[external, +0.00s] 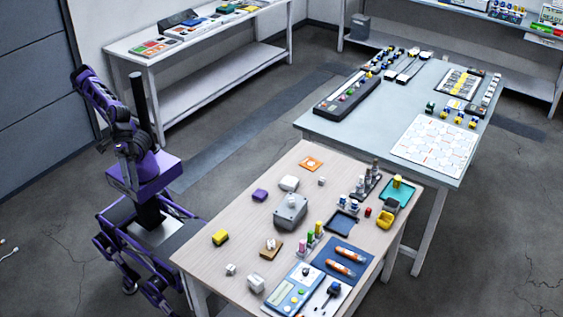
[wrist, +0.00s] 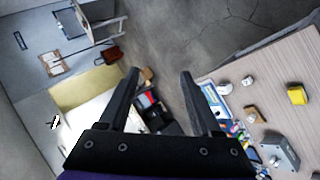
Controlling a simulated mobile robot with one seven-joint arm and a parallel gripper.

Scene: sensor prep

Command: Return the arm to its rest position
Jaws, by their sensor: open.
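My gripper (wrist: 160,74) shows in the wrist view with its two dark fingers spread apart. Nothing is between the fingertips; the floor and distant objects show beyond them. In the external view my purple arm (external: 100,98) is folded up beside its black column at the left, clear of the wooden table (external: 207,262). The fingers cannot be made out clearly there. In the wrist view the wooden table (wrist: 225,70) lies to the right of the fingers, apart from them.
The wooden table carries a yellow block (external: 220,237), a grey box (external: 290,210), a teal tray (external: 402,192) and several small parts. A blue-grey table (external: 310,122) stands behind it, and a white bench (external: 140,52) along the wall. Floor between bench and tables is open.

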